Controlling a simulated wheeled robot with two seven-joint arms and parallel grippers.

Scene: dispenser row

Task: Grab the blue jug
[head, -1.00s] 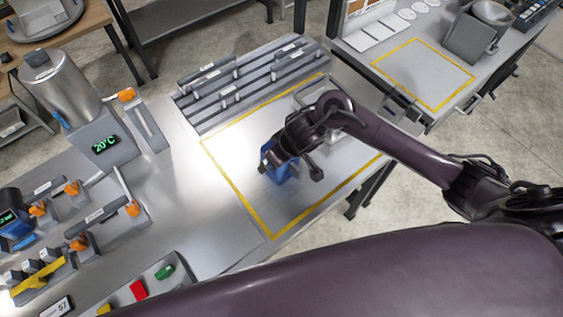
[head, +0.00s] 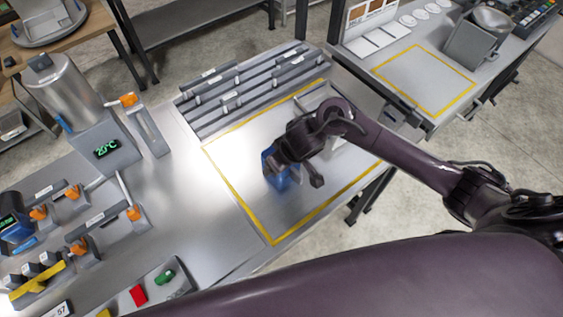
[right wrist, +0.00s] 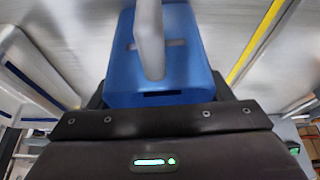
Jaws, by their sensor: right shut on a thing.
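The blue jug (head: 275,170) stands inside the yellow-outlined area of the metal bench in the head view, partly hidden behind my right gripper. My right gripper (head: 285,168) comes in from the right and is shut on the jug. In the right wrist view the jug's blue body (right wrist: 158,78) and its light grey handle (right wrist: 150,40) fill the middle, close against the gripper. The fingertips are mostly hidden there. I cannot tell whether the jug's base touches the bench. My left gripper is not in view.
A grey slotted rack (head: 250,90) stands behind the outlined area, with a grey tray (head: 312,97) beside it. A steel dispenser (head: 65,90) and orange-tapped units (head: 77,245) stand to the left. The front of the outlined area is clear.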

